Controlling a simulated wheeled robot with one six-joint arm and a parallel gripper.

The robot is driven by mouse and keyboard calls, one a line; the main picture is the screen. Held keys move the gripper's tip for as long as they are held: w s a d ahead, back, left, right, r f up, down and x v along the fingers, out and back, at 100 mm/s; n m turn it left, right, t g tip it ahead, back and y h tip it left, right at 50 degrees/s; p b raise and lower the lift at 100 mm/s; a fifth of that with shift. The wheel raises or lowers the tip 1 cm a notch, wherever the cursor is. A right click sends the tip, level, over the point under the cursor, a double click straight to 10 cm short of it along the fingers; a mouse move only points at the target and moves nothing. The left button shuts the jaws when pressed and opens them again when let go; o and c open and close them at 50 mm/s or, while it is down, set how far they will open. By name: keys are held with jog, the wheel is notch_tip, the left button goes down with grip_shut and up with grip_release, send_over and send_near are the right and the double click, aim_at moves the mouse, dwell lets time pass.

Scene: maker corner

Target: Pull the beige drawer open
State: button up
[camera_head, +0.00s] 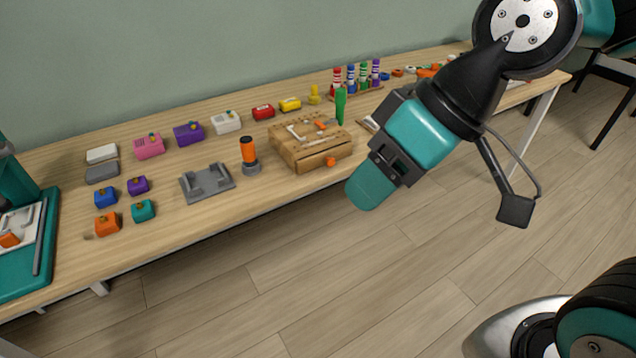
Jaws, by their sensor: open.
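A beige, wood-coloured drawer box (292,152) stands near the front edge of the table, right of centre. A small orange knob (330,161) sits on its front face, and the drawer looks shut. Small pieces and an upright green object (340,105) are on or just behind its top. My gripper (368,188) hangs in front and to the right of the box, apart from the knob in the picture. Its teal fingers overlap in this view, so the gap between them is hidden; it is open and nothing shows in it.
An orange and black cylinder (249,155) and a grey cradle (207,183) stand left of the box. Several coloured small blocks lie further left. A rack of coloured pegs (358,92) stands behind. The floor (300,270) before the table is clear.

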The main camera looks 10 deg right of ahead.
jog(key=w+f+t+y+b, duration=0.1)
jog(key=w+f+t+b, duration=0.15)
jog(key=f+b, duration=0.3)
jog(key=w+f+t+y+b, duration=0.1)
jog(key=w+f+b, duration=0.3)
jog(key=f+b, duration=0.15)
jog(key=m+t+h+b, duration=0.3)
jog(key=t+b, duration=0.9)
jog(key=b, duration=1.2)
send_near(332, 164)
jog(key=shift+m+y, duration=0.3)
jog(key=shift+y, duration=0.1)
jog(key=p+x, duration=0.4)
jog(key=p, duration=0.2)
jog(key=p+x, duration=0.4)
jog(key=p, duration=0.3)
jog(key=shift+w+d+r, duration=0.15)
jog(key=shift+w+r, duration=0.05)
jog(key=shift+r, duration=0.05)
jog(key=shift+w+a+f+p, duration=0.2)
jog(key=shift+w+f+p, duration=0.05)
jog(key=shift+w+p, duration=0.4)
grip_shut()
